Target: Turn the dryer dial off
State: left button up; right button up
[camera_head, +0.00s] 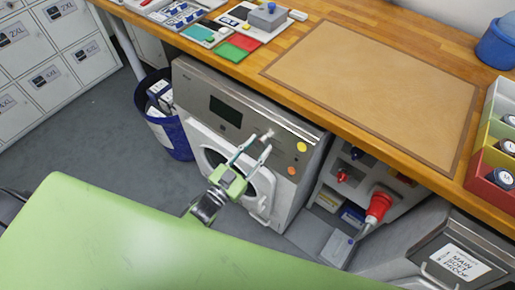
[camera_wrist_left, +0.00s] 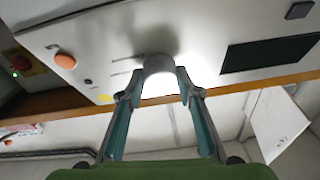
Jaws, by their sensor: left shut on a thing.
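The dryer (camera_head: 250,115) is a grey and white front-loading machine under the wooden counter, with a dark display and a round door. Its pale dial (camera_head: 267,135) is on the upper front panel. The dial's pointer and markings cannot be read. My right gripper is not in view.
An orange button (camera_head: 292,171) and a yellow spot (camera_head: 302,147) are right of the dial. A blue bin (camera_head: 176,138) stands left of the dryer. A red-headed tool (camera_head: 378,206) is at the right. The brown mat (camera_head: 375,80) on the counter is bare.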

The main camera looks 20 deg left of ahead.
pick_arm(q)
jog(key=shift+m+h, duration=0.3)
jog(key=shift+m, duration=0.4)
jog(key=o, duration=1.1)
jog(key=shift+o, duration=0.2)
jog(key=v, duration=1.2)
jog(key=shift+a+r, duration=0.1)
